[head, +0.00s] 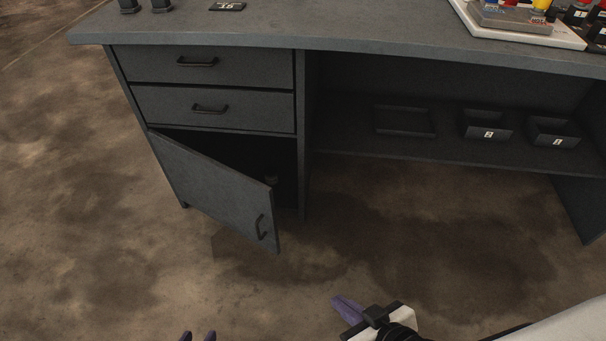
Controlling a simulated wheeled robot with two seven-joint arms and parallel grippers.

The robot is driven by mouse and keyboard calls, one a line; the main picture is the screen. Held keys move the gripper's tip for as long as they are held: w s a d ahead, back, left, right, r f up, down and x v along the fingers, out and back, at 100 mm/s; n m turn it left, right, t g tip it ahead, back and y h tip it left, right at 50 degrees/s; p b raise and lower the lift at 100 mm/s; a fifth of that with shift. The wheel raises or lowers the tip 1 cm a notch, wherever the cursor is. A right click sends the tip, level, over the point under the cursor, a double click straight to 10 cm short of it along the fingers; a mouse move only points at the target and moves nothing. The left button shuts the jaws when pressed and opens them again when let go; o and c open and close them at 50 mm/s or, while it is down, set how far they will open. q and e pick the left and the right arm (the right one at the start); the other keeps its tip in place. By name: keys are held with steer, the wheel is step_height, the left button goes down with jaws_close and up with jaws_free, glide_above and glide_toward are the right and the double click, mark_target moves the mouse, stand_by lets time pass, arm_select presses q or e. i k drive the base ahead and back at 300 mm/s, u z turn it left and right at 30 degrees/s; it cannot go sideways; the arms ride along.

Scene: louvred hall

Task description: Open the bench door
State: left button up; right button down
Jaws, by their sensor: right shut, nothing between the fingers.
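The bench (200,122) is dark grey, with two closed drawers above a cupboard on its left side. The bench door (215,187) hangs below the drawers and stands part way open, swung outward from its left edge. Its dark handle (261,228) is near the free right edge.
An open shelf (350,143) to the right of the cupboard holds a shallow tray (404,121) and two small numbered bins (487,126). A white tray (560,38) with coloured items lies on the bench top. The brown floor before the door is clear.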

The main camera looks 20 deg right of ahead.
mark_target(245, 205)
steer(key=z, duration=1.1)
steer(key=i, duration=1.1)
steer(key=u, duration=2.1)
